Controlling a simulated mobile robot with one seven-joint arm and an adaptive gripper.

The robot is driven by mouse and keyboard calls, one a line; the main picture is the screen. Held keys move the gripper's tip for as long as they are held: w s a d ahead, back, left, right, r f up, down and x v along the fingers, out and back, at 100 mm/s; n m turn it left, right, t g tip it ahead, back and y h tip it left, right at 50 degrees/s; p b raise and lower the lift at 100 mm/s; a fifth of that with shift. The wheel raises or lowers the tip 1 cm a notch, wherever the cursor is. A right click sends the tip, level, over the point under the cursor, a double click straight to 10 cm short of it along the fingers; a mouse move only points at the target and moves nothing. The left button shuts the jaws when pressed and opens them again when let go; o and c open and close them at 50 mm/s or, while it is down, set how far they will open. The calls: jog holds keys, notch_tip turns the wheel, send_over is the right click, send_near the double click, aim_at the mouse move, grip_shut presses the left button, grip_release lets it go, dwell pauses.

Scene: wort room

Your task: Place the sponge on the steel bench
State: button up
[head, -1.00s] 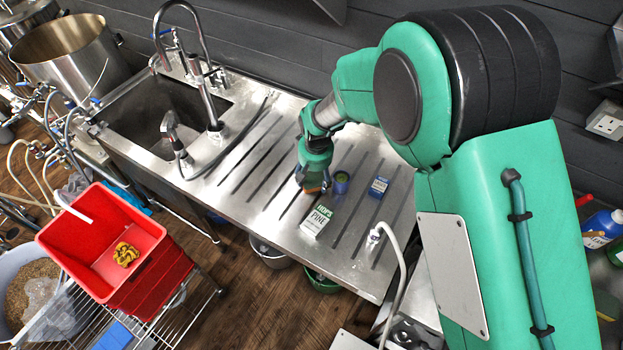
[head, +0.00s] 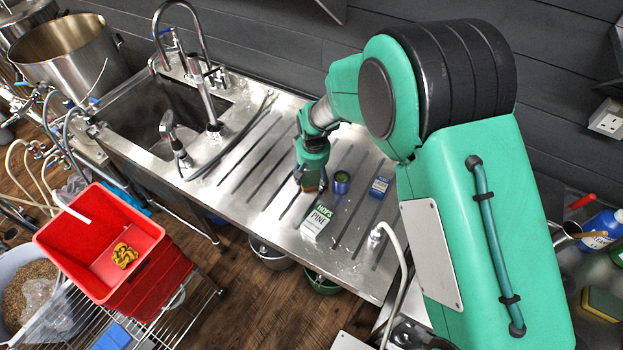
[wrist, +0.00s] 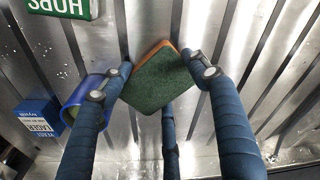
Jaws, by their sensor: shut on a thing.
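My gripper (head: 312,174) is low over the ribbed drainer of the steel bench (head: 232,187). In the wrist view my gripper (wrist: 163,78) has its blue fingers closed around the sponge (wrist: 158,82), which has a dark green face and an orange edge. In the head view the sponge (head: 311,187) is a small patch under the fingers, mostly hidden. It is at or just above the bench surface; I cannot tell whether it touches.
A blue-rimmed green cup (head: 341,182), a white and green hops box (head: 316,222) and a blue box (head: 379,187) stand close to my gripper. The sink (head: 150,120) is left. Another sponge (head: 602,304) lies far right. A red crate (head: 85,235) stands front left.

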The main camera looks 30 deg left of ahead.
aim_at(313, 181)
jog(key=shift+f, duration=0.25)
jog(key=o, duration=0.7)
jog(key=shift+f, duration=0.1)
jog(key=shift+o, duration=0.2)
notch_tip(313, 181, up, 12)
jog(key=p, duration=0.2)
jog(key=shift+s+d, duration=0.45)
dwell(0.6)
